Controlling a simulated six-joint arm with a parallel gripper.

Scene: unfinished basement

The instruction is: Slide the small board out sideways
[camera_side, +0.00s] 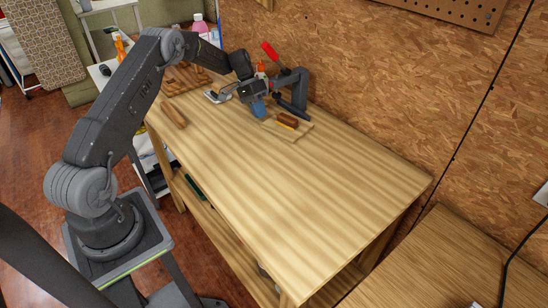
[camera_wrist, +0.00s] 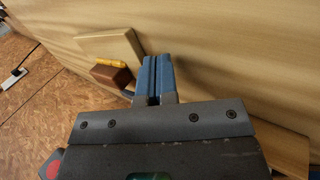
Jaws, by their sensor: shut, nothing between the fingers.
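The small board (camera_side: 303,131) is pale wood and lies flat on the bench near the back wall. A brown block (camera_side: 288,119) sits on it, with a small yellow item beside the block. In the wrist view the board (camera_wrist: 96,42), the brown block (camera_wrist: 108,77) and the yellow item (camera_wrist: 109,64) are left of my fingers. My gripper (camera_side: 259,111) is shut and empty, its blue fingers at the board's left end in the side view. In the wrist view the fingertips (camera_wrist: 155,62) are close beside the board; I cannot tell whether they touch it.
A dark grey clamp-like fixture (camera_side: 299,88) stands just behind the board, near a red-handled item (camera_side: 270,51). A loose wooden piece (camera_side: 173,115) lies near the bench's left edge. The wooden bench (camera_side: 300,190) is clear to the right and front. The chipboard wall (camera_side: 360,90) closes the back.

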